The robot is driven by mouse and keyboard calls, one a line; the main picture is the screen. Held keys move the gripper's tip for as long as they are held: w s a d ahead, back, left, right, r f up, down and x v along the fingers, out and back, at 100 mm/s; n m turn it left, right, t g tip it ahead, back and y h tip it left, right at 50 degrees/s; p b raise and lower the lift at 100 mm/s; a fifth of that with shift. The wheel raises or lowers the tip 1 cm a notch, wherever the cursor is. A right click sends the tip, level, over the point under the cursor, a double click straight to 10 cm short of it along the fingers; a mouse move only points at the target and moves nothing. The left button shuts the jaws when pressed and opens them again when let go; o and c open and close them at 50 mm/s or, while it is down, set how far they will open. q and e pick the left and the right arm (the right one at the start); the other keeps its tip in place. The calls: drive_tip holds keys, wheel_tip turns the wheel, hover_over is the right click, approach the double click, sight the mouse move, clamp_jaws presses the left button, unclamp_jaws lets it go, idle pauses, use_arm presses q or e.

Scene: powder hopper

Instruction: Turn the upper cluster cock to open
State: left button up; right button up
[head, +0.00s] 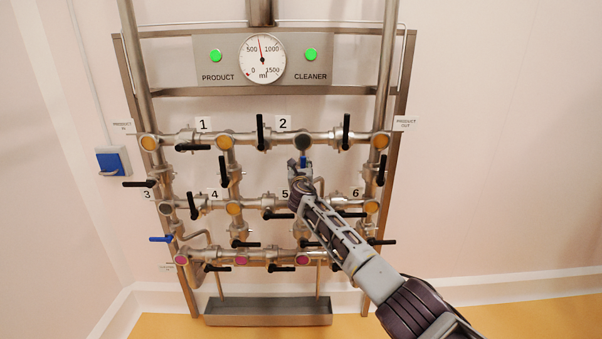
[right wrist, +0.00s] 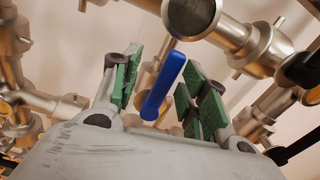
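A blue handle (head: 303,161) sits on the pipe under the dark round sight glass, between the upper and middle pipe rows; it appears to be the upper cluster cock. My right gripper (head: 301,168) is right at it and partly covers it. In the right wrist view, the blue handle (right wrist: 164,86) slants between the green-padded fingers of my right gripper (right wrist: 162,92). The fingers are open, with visible gaps on both sides of the handle. My left gripper is not in view.
Several black cock handles surround this spot, including one (head: 262,132) at upper left. Another blue handle (head: 161,239) is at lower left. A gauge panel (head: 335,72) is above; a metal trough (head: 268,313) is below. Pipes stand close around my right gripper.

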drive_tip(key=shift+s+d+f, duration=0.15)
drive_tip(key=shift+s, duration=1.6)
drive_tip(key=shift+s, duration=0.15)
